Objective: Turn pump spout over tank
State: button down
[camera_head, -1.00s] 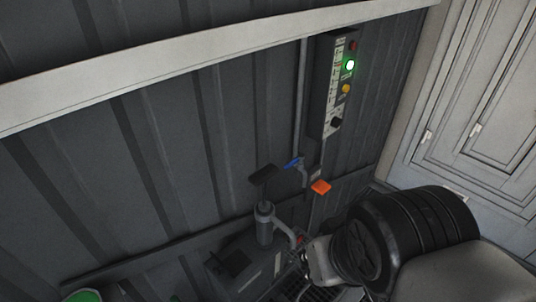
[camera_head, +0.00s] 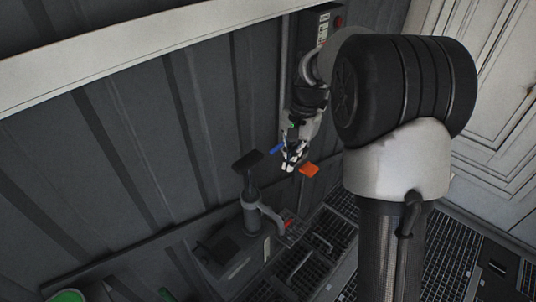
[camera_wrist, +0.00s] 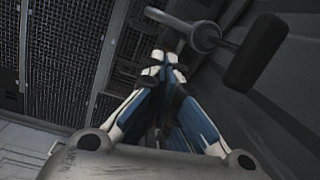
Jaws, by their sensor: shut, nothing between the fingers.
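The hand pump (camera_head: 251,190) stands upright on a dark grey box (camera_head: 222,272) by the wall, with a black handle (camera_head: 248,161) on top. Its curved grey spout (camera_head: 269,212) points right and down, with a red part (camera_head: 289,224) close to its end. I cannot tell whether the box is the tank. My gripper (camera_head: 292,165) is shut and empty, above and right of the pump in the picture, apart from the spout. The wrist view shows the closed white and blue fingers (camera_wrist: 172,66); beyond them are a grey rod with a round collar (camera_wrist: 205,38) and a black block (camera_wrist: 256,52).
A control box (camera_head: 322,22) on the ribbed wall is partly hidden by my arm. Metal grating (camera_head: 318,247) covers the floor right of the pump. A green-topped object (camera_head: 66,296) is at lower left.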

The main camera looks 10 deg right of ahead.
jog(key=w+d+f+m, duration=0.2)
jog(key=w+f, duration=0.2)
jog(key=f, duration=0.3)
jog(key=s+a+f+b, duration=0.1)
jog(key=a+f+b, duration=0.1)
jog(key=f, duration=0.3)
jog(key=s+a+f+b, duration=0.2)
jog(key=f, duration=0.4)
jog(key=shift+s+a+g+y, duration=0.3)
jog(key=shift+a+g, duration=0.1)
jog(key=shift+s, duration=0.1)
jog(key=shift+s+a+m, duration=0.15)
jog(key=shift+s+m, duration=0.05)
jog(key=shift+m, duration=0.2)
